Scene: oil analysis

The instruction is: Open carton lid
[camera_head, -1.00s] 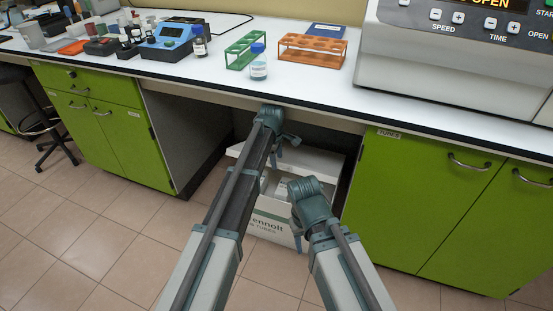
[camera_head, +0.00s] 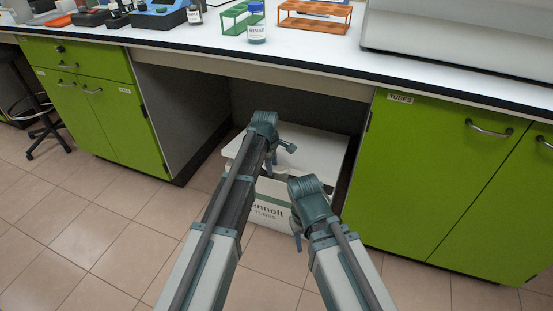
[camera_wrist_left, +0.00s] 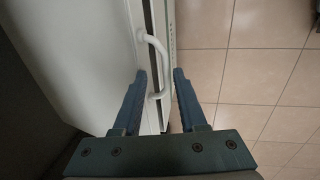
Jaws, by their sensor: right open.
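A white carton (camera_head: 271,215) with dark print reading "TUBES" stands on the floor in the space under the bench. Its white lid (camera_head: 325,152) shows behind my arms. In the left wrist view, a white bar handle (camera_wrist_left: 158,48) stands out from a white panel. My left gripper (camera_wrist_left: 160,72) is open, with one finger on each side of the handle's lower part; contact is unclear. In the head view my left gripper (camera_head: 283,150) is over the carton top. My right gripper (camera_head: 297,237) is open in front of the carton; its fingers are partly hidden.
Green cabinets stand left (camera_head: 95,110) and right (camera_head: 440,170) of the carton. The bench top (camera_head: 310,50) overhangs it, bearing a blue-capped bottle (camera_head: 256,25) and an orange rack (camera_head: 315,15). The tiled floor in front is clear.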

